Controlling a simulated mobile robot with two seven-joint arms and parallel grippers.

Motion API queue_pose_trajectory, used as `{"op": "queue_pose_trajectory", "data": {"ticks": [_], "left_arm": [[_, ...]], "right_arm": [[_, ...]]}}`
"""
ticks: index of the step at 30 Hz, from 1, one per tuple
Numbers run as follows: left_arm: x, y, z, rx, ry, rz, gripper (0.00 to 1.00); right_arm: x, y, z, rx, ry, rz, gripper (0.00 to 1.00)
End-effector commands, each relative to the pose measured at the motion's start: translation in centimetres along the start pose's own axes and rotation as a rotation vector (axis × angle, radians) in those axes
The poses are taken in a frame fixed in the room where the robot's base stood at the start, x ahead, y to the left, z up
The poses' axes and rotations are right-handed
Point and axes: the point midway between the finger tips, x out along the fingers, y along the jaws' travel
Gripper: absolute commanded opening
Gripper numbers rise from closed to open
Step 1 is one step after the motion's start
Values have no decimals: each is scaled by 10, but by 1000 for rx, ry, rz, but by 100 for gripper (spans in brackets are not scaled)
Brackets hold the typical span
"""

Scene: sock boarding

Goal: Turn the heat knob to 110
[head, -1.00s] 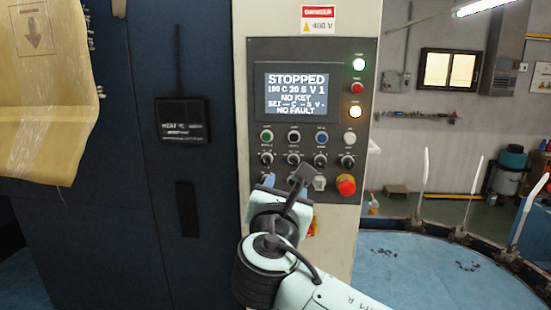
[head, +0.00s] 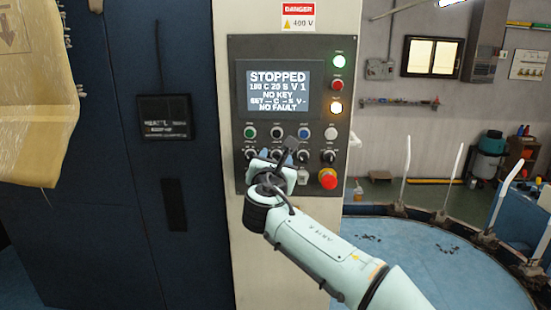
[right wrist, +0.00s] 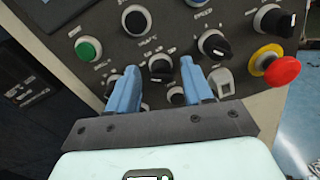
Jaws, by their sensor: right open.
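The control panel (head: 233,110) has a lit display (head: 279,90) reading STOPPED and NO FAULT; the temperature digits are too blurred to be sure of. A row of black knobs lies below the coloured buttons. My right gripper (head: 277,157) is open in front of the left part of this row. In the right wrist view its blue fingers (right wrist: 157,73) stand either side of a black knob (right wrist: 160,67), second from left; contact cannot be told. Another black knob (right wrist: 213,43) is to its right. Labels are too small to read, so I cannot tell which is heat. My left gripper is out of view.
A red emergency stop (right wrist: 282,70) and a grey switch (right wrist: 221,82) sit close right of the fingers. Green (right wrist: 88,49) and black (right wrist: 136,20) buttons are above. A round blue table (head: 420,260) with upright white rods stands at right.

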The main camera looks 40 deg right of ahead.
Motion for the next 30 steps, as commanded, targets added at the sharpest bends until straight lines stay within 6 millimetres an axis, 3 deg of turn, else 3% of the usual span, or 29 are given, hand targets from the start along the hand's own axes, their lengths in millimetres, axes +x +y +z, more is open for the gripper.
{"op": "queue_pose_trajectory", "data": {"ticks": [7, 12, 22, 30], "left_arm": [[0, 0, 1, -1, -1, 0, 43], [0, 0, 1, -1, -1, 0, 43], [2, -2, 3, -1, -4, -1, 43], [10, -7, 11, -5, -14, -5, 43]], "right_arm": [[0, 0, -1, 0, 1, 0, 51], [0, 0, -1, 0, 0, 0, 0], [0, 0, -1, 37, 2, 0, 0], [0, -1, -1, 196, 7, -1, 0]]}}
